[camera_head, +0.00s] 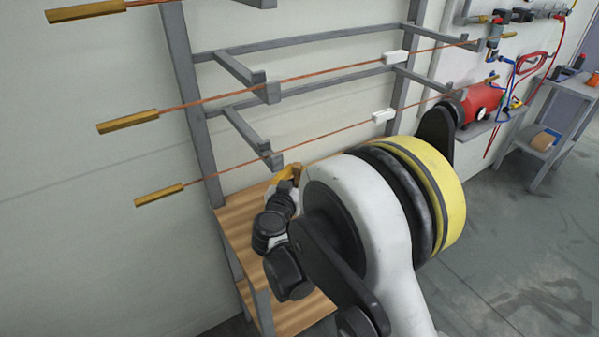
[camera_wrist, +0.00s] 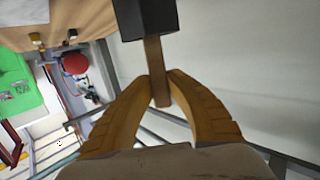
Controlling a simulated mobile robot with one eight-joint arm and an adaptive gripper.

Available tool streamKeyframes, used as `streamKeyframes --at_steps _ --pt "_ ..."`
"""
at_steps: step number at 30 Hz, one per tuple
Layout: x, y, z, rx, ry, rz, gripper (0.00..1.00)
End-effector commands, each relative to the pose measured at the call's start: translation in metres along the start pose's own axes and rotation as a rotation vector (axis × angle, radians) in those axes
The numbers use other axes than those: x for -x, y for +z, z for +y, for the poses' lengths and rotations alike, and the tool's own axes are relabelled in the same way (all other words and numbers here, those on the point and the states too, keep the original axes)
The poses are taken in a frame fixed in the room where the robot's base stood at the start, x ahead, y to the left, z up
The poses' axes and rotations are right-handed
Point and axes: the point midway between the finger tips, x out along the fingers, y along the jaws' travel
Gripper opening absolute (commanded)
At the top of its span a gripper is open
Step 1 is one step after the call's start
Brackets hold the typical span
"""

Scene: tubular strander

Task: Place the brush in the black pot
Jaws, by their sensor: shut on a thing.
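In the wrist view my gripper (camera_wrist: 158,88) has its tan ribbed fingers closed on the brown handle of the brush (camera_wrist: 157,65). A dark block-shaped part sits at the handle's far end, at the top edge of that view, partly cut off. In the head view my gripper (camera_head: 287,174) is above the wooden tabletop, near the wall, mostly hidden by my arm. The brush cannot be made out there. I cannot make out the black pot for certain in either view.
The wooden tabletop (camera_head: 238,215) has a clear left part; my arm covers the rest. A grey rack (camera_head: 188,100) with copper rods stands against the wall behind it. A red cylinder (camera_head: 483,102) and a grey side table (camera_head: 562,105) are at the right. Floor is open at right.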

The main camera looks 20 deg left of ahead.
Motion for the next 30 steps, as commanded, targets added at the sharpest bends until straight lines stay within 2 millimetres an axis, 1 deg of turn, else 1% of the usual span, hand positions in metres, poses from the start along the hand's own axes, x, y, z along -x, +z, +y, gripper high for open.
streamKeyframes --at_steps 1,8,10,12,20,24,25,26,27,30 --pt "-0.004 -0.005 0.002 -0.003 0.002 -0.045 0.00" --pt "-0.023 -0.010 0.001 -0.002 0.001 -0.256 0.00" --pt "-0.024 0.003 0.000 -0.001 -0.001 -0.260 0.00" --pt "-0.025 0.006 0.000 -0.001 -0.001 -0.259 0.00" --pt "-0.025 0.006 0.001 0.000 0.000 -0.257 0.00" --pt "-0.025 0.010 0.001 0.000 0.000 -0.257 0.00" --pt "-0.025 0.010 0.001 0.000 0.000 -0.257 0.24" --pt "-0.025 0.009 0.001 0.000 0.000 -0.257 0.33" --pt "-0.025 0.009 0.001 -0.001 0.000 -0.257 0.36" --pt "-0.025 0.009 0.001 0.000 0.000 -0.257 0.36"
